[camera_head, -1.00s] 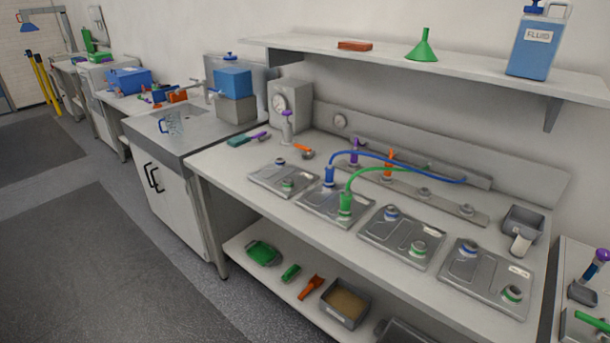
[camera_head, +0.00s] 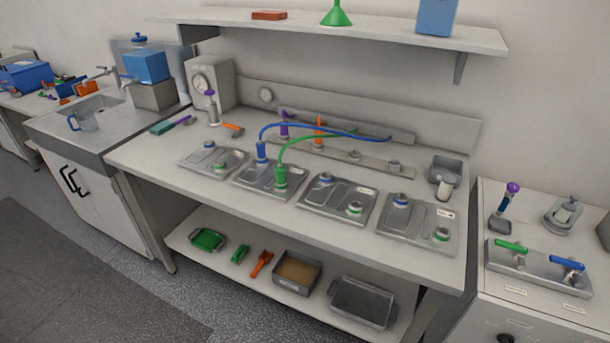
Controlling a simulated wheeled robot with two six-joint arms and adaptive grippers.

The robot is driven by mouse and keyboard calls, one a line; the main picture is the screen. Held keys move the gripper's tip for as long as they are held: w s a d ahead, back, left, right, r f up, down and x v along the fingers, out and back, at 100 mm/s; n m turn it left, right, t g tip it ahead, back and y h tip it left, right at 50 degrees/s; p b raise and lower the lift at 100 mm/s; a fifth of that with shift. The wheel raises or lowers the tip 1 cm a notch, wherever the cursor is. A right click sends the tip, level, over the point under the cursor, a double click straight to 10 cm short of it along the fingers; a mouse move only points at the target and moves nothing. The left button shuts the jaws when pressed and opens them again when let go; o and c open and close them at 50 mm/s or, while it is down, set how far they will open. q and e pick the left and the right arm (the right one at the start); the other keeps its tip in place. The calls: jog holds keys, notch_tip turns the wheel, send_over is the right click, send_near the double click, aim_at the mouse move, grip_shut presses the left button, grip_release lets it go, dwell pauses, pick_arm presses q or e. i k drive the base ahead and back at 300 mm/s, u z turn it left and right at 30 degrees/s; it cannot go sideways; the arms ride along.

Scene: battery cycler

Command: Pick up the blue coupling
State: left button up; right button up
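A blue coupling (camera_head: 262,151) stands upright on the second metal plate from the left (camera_head: 262,187) on the workbench. A blue hose (camera_head: 320,127) arches from its top to the right, toward the rail at the back of the bench. A green coupling (camera_head: 281,176) stands close to its right on the same plate, with its own green hose. Neither of my grippers shows in the head view.
The workbench (camera_head: 140,163) has a lower shelf with a green tray (camera_head: 207,239), an orange scoop (camera_head: 261,263) and bins. An overhead shelf (camera_head: 380,34) hangs above the back. A side cabinet with valves (camera_head: 525,261) stands at right. Grey floor (camera_head: 110,275) is open at front left.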

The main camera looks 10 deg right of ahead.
aim_at(261, 146)
jog(key=u, duration=1)
jog(key=k, duration=1.3)
jog(key=u, duration=0.85)
jog(key=i, duration=2.7)
jog(key=z, duration=0.65)
jog(key=i, duration=1)
jog(key=z, duration=1.8)
jog(key=i, duration=1)
jog(key=z, duration=0.95)
